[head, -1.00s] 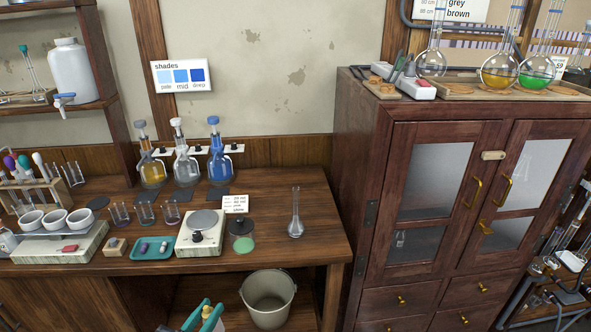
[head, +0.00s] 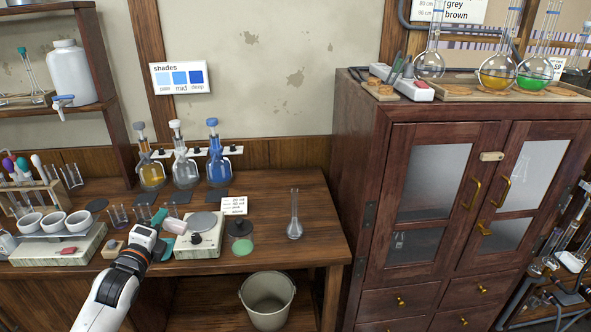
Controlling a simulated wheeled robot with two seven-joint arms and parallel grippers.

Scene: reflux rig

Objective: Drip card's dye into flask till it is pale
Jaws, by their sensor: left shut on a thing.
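My left gripper (head: 164,222) is over the front of the bench, near the stirrer-like box (head: 203,240). It is shut on a small pinkish-white thing (head: 175,227), too small to identify. A clear long-necked flask (head: 295,222) stands upright on the bench, right of the box. A small written card (head: 234,205) stands behind the box, its print mostly too small to read. Three stoppered bottles stand at the back: yellow (head: 152,172), clear (head: 185,170) and blue (head: 218,166). A shades card (head: 181,77) on the wall shows pale, mid and deep blue. My right gripper is not in view.
A rack of colour-topped droppers (head: 36,198) and white cups (head: 54,222) stand at left. A teal tray (head: 186,207) is partly hidden by my gripper. A bucket (head: 268,300) is below; a tall cabinet (head: 362,180) stands right.

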